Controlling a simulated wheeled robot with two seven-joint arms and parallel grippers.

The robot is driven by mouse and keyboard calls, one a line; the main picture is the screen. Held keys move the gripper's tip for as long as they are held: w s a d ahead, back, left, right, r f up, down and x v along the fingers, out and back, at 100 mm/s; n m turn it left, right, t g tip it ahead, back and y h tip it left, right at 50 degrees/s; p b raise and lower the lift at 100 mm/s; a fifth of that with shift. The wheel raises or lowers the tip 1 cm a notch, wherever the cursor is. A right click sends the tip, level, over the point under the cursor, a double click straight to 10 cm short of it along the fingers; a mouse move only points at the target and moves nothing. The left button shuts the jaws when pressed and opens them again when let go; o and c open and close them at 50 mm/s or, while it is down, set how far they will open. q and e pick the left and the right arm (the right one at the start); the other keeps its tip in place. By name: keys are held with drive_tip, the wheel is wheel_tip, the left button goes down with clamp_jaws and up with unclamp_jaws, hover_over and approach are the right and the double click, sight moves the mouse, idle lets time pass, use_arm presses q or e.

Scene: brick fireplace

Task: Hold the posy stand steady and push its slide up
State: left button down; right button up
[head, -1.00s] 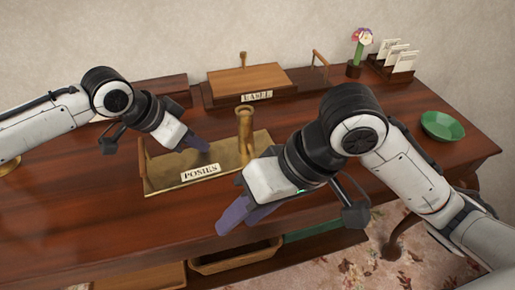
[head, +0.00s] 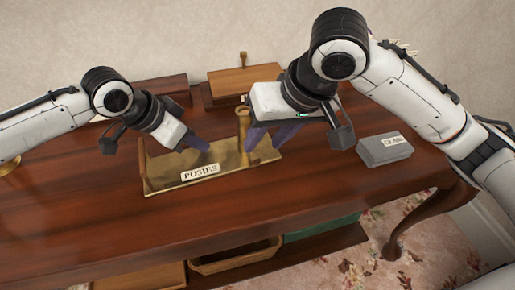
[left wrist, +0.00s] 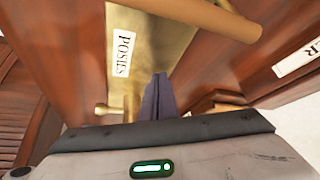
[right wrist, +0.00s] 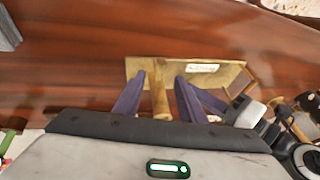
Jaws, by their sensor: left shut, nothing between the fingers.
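The posy stand (head: 215,165) is a brass tray-like piece labelled POSIES on the table, with a brass post (head: 243,122) upright at its right end and a wooden handle-like bar at its left end. It also shows in the left wrist view (left wrist: 150,50) and the right wrist view (right wrist: 150,66). Which part is the slide I cannot tell. My left gripper (head: 203,146) is shut and empty over the stand's middle; whether it touches I cannot tell. My right gripper (right wrist: 160,76) is open, one finger on each side of the post (right wrist: 159,95), not closed on it.
A wooden box (head: 240,80) stands behind the stand. A grey labelled box (head: 385,149) lies to the right, near my right arm. Below the front edge is a shelf with an open wooden tray (head: 235,264). The table front is clear.

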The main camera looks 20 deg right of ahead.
sight(255, 154)
drive_tip(key=x, duration=0.5)
drive_tip(key=shift+w+a+f, duration=0.1)
drive_tip(key=shift+f, duration=0.2)
clamp_jaws()
